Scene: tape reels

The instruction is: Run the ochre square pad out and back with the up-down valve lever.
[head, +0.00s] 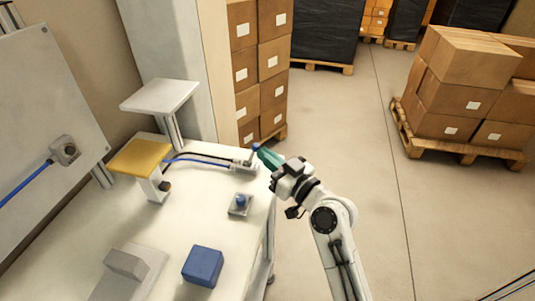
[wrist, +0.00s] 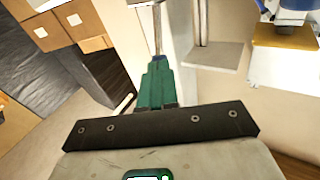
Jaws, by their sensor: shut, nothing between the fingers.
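The ochre square pad (head: 140,157) lies flat on top of a white upright at the left of the bench, below a raised white plate. A blue and a black line run from near it to a small grey valve (head: 243,166) at the bench's right edge. The valve's lever ends in a blue knob (head: 256,147), standing above the valve body. My gripper (head: 266,155) is shut and empty, its green fingertips close beside the knob; I cannot tell if they touch. In the wrist view the shut green fingers (wrist: 156,82) point up the picture. An ochre surface (wrist: 285,36) shows upper right.
The raised white plate (head: 160,95) stands behind the pad. A small block with a blue button (head: 240,203), a blue cube (head: 203,267) and a grey block (head: 127,263) are nearer on the bench. Stacked cartons (head: 262,70) stand behind.

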